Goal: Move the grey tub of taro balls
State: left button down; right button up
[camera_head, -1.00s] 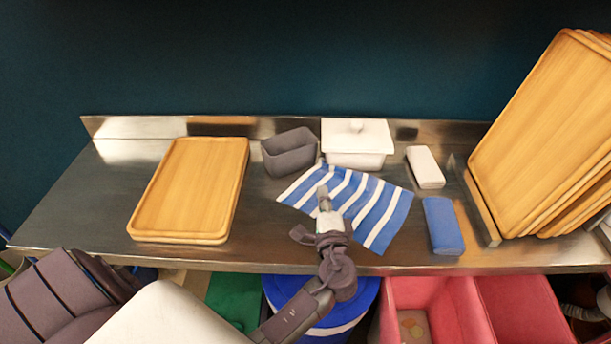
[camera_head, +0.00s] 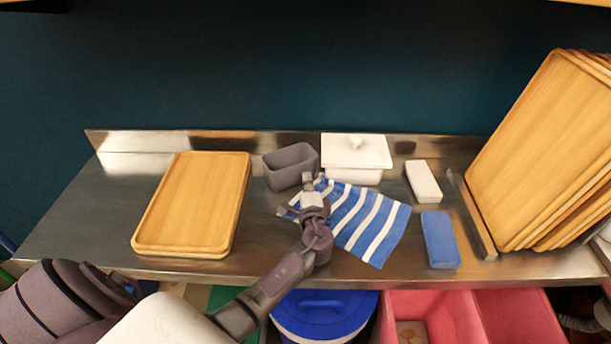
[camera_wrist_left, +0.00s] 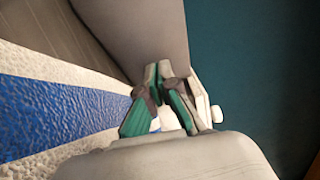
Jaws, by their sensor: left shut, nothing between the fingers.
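The grey tub (camera_head: 284,181) stands upright on the steel counter, between the wooden tray and the white lidded dish. I see no taro balls in it from here. My left gripper (camera_head: 308,176) is shut and empty at the tub's front right corner, above the striped cloth. In the left wrist view, the tub's grey wall (camera_wrist_left: 140,35) rises close before the closed fingertips (camera_wrist_left: 160,68). I cannot tell whether they touch it. My right gripper is not in view.
A blue-and-white striped cloth (camera_head: 378,222) lies right of my gripper. A white lidded dish (camera_head: 352,176) stands right of the tub, a wooden tray (camera_head: 195,205) left. White (camera_head: 423,182) and blue (camera_head: 440,240) blocks lie farther right, before leaning wooden trays (camera_head: 535,150).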

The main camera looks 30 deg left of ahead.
aim_at(289, 177)
pick_arm(q)
jog(key=shift+a, duration=0.35)
jog(key=shift+a, duration=0.2)
jog(key=a+b, duration=0.1)
jog(key=a, duration=0.2)
jog(key=a+b, duration=0.1)
jog(key=a, duration=0.1)
jog(key=shift+w+a+f+b, duration=0.1)
jog(key=shift+w+a+b, duration=0.2)
jog(key=shift+w+b, duration=0.05)
jog(key=shift+a, duration=0.2)
jog(key=shift+d+r, duration=0.1)
jog(key=shift+r, duration=0.1)
jog(key=shift+f, duration=0.15)
